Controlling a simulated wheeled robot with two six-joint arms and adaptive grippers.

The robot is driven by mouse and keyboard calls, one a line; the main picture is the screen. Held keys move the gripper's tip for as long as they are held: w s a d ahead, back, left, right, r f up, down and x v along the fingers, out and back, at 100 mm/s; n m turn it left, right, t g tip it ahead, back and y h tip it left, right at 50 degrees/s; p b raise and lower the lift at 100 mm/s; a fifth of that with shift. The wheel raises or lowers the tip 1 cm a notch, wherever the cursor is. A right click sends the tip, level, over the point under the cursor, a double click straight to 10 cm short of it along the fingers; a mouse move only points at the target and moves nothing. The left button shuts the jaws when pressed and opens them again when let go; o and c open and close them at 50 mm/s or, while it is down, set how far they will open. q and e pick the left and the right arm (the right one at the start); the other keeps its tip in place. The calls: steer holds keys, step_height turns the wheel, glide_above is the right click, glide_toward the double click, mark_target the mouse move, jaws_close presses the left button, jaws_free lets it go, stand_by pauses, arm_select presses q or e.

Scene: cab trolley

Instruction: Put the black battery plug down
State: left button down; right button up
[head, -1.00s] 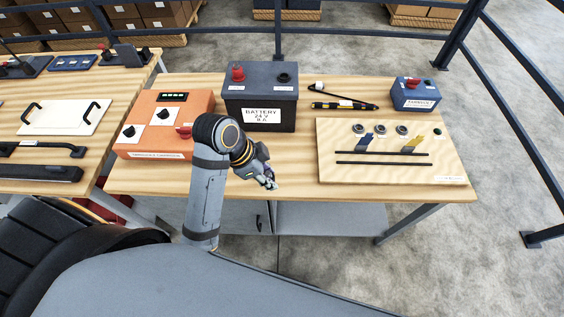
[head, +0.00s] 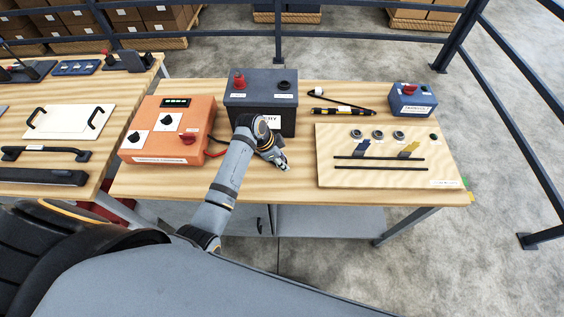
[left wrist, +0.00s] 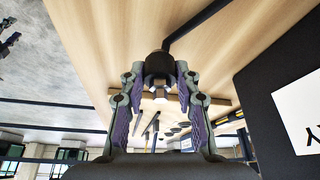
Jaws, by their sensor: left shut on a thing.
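My left gripper (head: 284,165) is in front of the battery (head: 285,118), over the bare wood between the orange charger and the light board. In the left wrist view my left gripper (left wrist: 160,78) is shut on the black battery plug (left wrist: 157,64), which sits between the fingertips with a dark cable (left wrist: 195,27) running from it. The plug cannot be made out in the head view. I cannot tell whether it touches the table. The battery has a red terminal (head: 239,82) and a dark one (head: 284,85). My right gripper is not in view.
The orange charger (head: 158,147) stands left of my arm, with red and black leads at its right side. The light board (head: 390,177) with rods lies right, and a blue box (head: 411,100) stands behind it. A black-and-yellow tool (head: 330,112) lies right of the battery.

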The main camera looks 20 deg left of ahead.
arm_select(q)
steer(key=shift+f, duration=0.9)
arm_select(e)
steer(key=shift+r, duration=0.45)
arm_select(q)
steer(key=c, duration=1)
jaws_free()
steer(key=shift+f, duration=0.1)
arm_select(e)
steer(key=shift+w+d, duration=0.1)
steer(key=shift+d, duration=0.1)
arm_select(q)
steer(key=b+v, duration=0.1)
steer(key=v, duration=1.1)
steer(key=shift+d, duration=0.1)
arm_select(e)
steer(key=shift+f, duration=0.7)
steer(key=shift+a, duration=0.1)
